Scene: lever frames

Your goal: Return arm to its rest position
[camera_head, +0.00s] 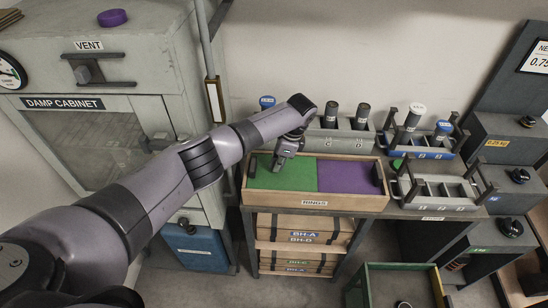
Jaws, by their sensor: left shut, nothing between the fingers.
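My left arm reaches in from the lower left across the front of the damp cabinet. My left gripper (280,163) hangs over the green left half of the wooden rings tray (315,203). It points down and is shut with nothing held. I cannot tell whether its tips touch the tray's green lining (268,180). My right gripper is not in view.
The damp cabinet (180,115) stands close to my arm on the left. Behind the tray is a grey rack (342,140) with dark cylinders. Other racks (440,190) stand right of it. Crates (303,238) sit below; a green-rimmed bin (378,268) stands in front.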

